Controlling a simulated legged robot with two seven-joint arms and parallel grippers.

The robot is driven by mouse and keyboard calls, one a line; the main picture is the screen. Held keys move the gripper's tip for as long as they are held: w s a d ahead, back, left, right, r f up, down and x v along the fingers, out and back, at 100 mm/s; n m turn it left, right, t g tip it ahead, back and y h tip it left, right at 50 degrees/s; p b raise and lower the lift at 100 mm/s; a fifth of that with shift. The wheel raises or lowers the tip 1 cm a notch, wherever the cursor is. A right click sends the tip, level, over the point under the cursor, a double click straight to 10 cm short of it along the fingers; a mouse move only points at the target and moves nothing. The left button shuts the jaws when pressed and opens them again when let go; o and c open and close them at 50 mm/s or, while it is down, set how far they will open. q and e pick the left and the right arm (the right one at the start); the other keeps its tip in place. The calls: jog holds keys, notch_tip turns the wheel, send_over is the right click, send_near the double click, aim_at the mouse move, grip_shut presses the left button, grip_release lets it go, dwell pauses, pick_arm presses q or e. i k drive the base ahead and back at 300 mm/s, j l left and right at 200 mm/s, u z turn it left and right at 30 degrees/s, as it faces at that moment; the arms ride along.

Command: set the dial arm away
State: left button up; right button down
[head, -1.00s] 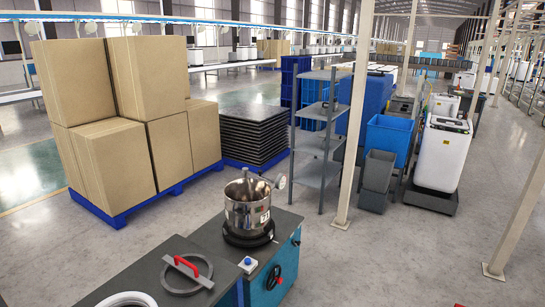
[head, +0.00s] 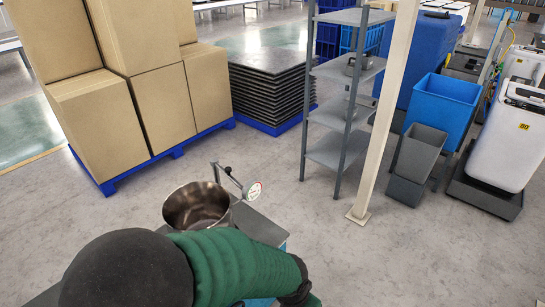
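The dial arm is a thin bar with a dark knob and a round white dial (head: 253,190) with red marks. It stands at the back right of an open steel pot (head: 197,204). The pot sits on a dark-topped bench (head: 262,226), and its lower part is hidden. My green-sleeved arm with a black rounded joint crosses the bottom of the head view in front of the bench. No gripper fingers show in the head view, so neither gripper can be placed relative to the dial arm.
Cardboard boxes (head: 165,110) stand on a blue pallet (head: 160,163) at the left. Behind are stacked dark sheets (head: 270,80), a grey shelf rack (head: 337,150) and a beige post (head: 385,130). Blue and grey bins (head: 440,108) stand at the right. Floor right of the bench is clear.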

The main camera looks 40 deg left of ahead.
aim_at(251, 190)
jog(key=i+u, duration=0.3)
jog(key=i, duration=0.25)
jog(key=i+l+u, duration=0.3)
jog(key=i, duration=0.2)
jog(key=i+j+u, duration=0.1)
jog(key=u, duration=0.4)
jog(key=i+u, duration=0.2)
jog(key=u, duration=0.25)
jog(key=i+u, duration=0.2)
jog(key=u, duration=0.3)
jog(key=i+l+u, duration=0.1)
jog(key=u, duration=0.35)
jog(key=i+l+u, duration=0.15)
jog(key=u, duration=0.35)
